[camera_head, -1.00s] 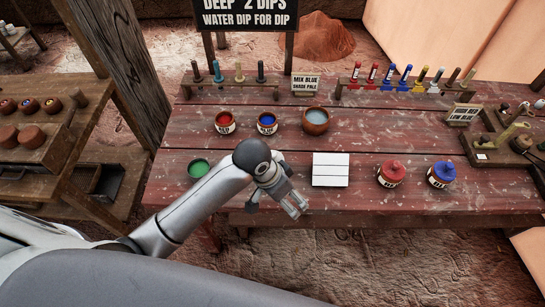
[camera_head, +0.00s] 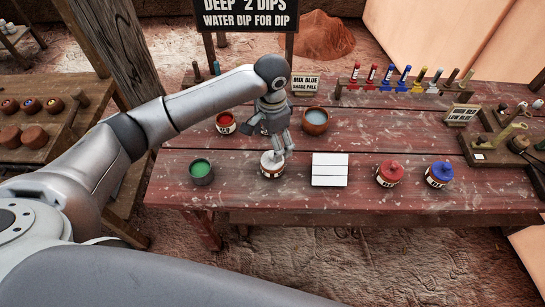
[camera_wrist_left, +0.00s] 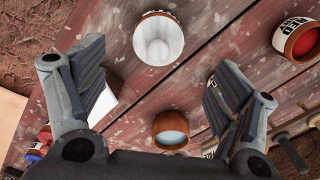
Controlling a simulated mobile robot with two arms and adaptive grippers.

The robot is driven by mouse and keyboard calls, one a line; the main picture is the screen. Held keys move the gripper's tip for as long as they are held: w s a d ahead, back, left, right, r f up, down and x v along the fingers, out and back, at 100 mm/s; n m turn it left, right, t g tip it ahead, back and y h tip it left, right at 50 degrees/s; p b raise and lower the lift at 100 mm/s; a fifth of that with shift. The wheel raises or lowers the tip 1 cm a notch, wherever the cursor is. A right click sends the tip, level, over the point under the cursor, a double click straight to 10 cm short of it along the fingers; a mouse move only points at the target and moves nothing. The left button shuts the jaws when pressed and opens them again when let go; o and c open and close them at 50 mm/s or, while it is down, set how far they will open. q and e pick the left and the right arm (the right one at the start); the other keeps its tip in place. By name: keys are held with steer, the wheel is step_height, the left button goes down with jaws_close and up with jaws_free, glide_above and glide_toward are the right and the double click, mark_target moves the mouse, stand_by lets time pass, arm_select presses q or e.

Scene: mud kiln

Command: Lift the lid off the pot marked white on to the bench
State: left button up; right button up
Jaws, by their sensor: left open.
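The pot with a white lid (camera_head: 268,170) stands upright near the front of the red bench, between the green pot and the white tile. Its label is too small to read. In the left wrist view its round white lid with a knob (camera_wrist_left: 158,40) shows from above, seated on the pot. My left gripper (camera_head: 277,156) is open, pointing down just above the lid and partly covering it in the head view. In the left wrist view its two fingers stand wide apart with nothing between them. My right gripper is not in view.
The bench (camera_head: 410,205) also holds a green pot (camera_head: 201,170), a white tile (camera_head: 330,169), red-lidded (camera_head: 389,171) and blue-lidded (camera_head: 441,173) pots, an open red pot (camera_head: 225,122) and a clay bowl (camera_head: 316,120). Bare wood lies between the white tile and red-lidded pot.

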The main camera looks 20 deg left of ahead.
mark_target(272, 157)
arm_select(q)
steer(key=shift+f, duration=0.85)
step_height(272, 157, down, 4)
steer(key=shift+d+f+p, duration=0.1)
steer(key=shift+p, duration=0.75)
steer(key=shift+f, duration=0.6)
steer(key=c, duration=1)
steer(key=shift+r, duration=0.15)
